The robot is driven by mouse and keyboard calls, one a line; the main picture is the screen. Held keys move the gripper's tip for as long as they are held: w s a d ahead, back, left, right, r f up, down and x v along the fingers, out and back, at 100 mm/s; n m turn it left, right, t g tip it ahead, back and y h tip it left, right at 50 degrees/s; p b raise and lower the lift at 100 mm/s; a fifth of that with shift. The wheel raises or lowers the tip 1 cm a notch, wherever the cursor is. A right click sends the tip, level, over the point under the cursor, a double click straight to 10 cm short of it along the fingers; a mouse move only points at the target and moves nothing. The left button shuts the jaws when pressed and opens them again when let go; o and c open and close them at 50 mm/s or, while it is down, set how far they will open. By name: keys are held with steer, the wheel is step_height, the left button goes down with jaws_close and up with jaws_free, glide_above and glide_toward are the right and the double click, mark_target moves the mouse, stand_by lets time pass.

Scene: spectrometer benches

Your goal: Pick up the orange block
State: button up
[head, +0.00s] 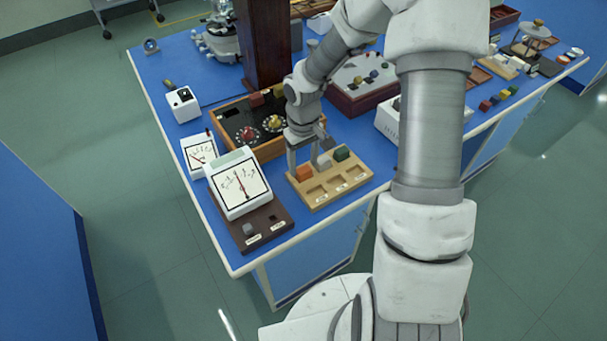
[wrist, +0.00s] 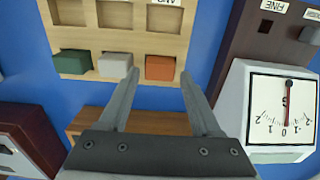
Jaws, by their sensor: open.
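The orange block (head: 304,174) sits in the left back compartment of a light wooden tray (head: 318,204), with a grey block (head: 324,162) and a green block (head: 342,153) in line beside it. My gripper (head: 304,165) is open and points down over the back of the tray, at the orange block. In the wrist view the orange block (wrist: 160,68) shows between the two fingertips of my gripper (wrist: 160,75), a little beyond them. The grey block (wrist: 115,66) lies just outside the finger on the left. Whether a finger touches the orange block cannot be told.
A white dial meter (head: 239,187) on a dark base (head: 270,223) stands close left of the tray. A wooden box with knobs (head: 250,115) is behind it. The tray's front compartments are empty. A white box (head: 388,122) stands behind right.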

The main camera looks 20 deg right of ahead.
step_height(320, 180, down, 2)
steer(key=shift+c, duration=0.2)
jaws_close()
steer(key=shift+r, duration=0.15)
